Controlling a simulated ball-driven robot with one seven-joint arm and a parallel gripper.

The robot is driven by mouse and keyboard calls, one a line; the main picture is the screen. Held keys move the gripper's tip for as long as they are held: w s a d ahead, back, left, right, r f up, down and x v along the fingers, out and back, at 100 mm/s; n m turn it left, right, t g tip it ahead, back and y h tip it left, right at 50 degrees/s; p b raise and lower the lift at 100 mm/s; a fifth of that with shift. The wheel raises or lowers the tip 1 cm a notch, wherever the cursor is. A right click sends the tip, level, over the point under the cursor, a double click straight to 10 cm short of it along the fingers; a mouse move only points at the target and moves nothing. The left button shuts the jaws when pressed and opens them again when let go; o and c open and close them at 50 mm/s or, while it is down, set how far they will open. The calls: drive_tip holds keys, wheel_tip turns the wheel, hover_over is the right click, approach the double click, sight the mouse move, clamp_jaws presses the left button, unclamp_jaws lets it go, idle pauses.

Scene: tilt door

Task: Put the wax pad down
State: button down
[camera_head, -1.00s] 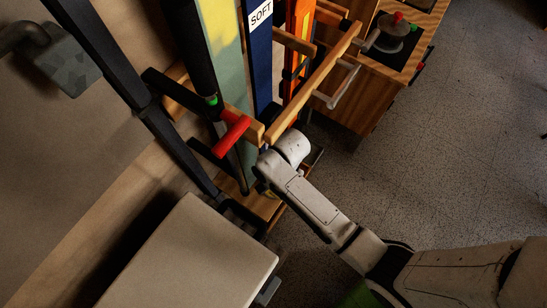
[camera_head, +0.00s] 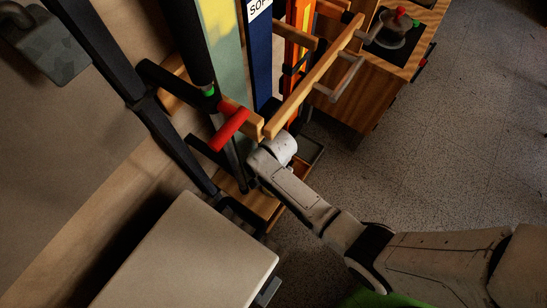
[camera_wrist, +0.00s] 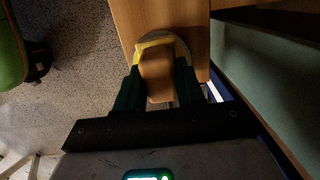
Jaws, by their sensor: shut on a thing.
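In the wrist view, my gripper (camera_wrist: 157,75) has its dark green fingers shut on what looks like the wax pad (camera_wrist: 164,42), a small rounded piece with a yellow and pale rim. The pad is over a wooden surface (camera_wrist: 190,20). I cannot tell whether it touches the wood. In the head view, my wrist hides the gripper and the pad, low beside the wooden rack.
Tall boards stand in the rack, including a blue board (camera_head: 262,60) and an orange one (camera_head: 298,40). A wooden rail (camera_head: 315,80) and a red handle (camera_head: 229,128) are close above my wrist. A pale flat top (camera_head: 190,255) is at lower left. Speckled floor (camera_head: 430,150) is open at right.

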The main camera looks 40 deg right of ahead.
drive_tip(key=c, duration=0.7)
unclamp_jaws()
drive_tip(key=shift+f, duration=0.1)
drive_tip(key=shift+f+b, duration=0.15)
drive_tip(key=shift+b, duration=0.2)
drive_tip(key=r+p, duration=0.1)
drive_tip(key=r, duration=0.2)
drive_tip(key=d+r+p, duration=0.1)
drive_tip(key=r, duration=0.3)
drive_tip(key=r+p, duration=0.1)
drive_tip(key=r, duration=0.2)
drive_tip(key=shift+w+d+r, duration=0.1)
drive_tip(key=shift+d+r, duration=0.15)
drive_tip(key=shift+r, duration=0.15)
drive_tip(key=s+d+r+n, duration=0.3)
drive_tip(key=s+r+n, duration=0.2)
drive_tip(key=s+n, duration=0.2)
drive_tip(key=s+d+r+n+t+h, duration=0.1)
drive_tip(key=s+d+r+n, duration=0.2)
drive_tip(key=s+r+n, duration=0.3)
drive_tip(key=s+n, duration=0.1)
drive_tip(key=s, duration=0.2)
drive_tip(key=shift+s+d+h, duration=0.2)
drive_tip(key=shift+s+h, duration=0.1)
drive_tip(key=shift+s, duration=0.05)
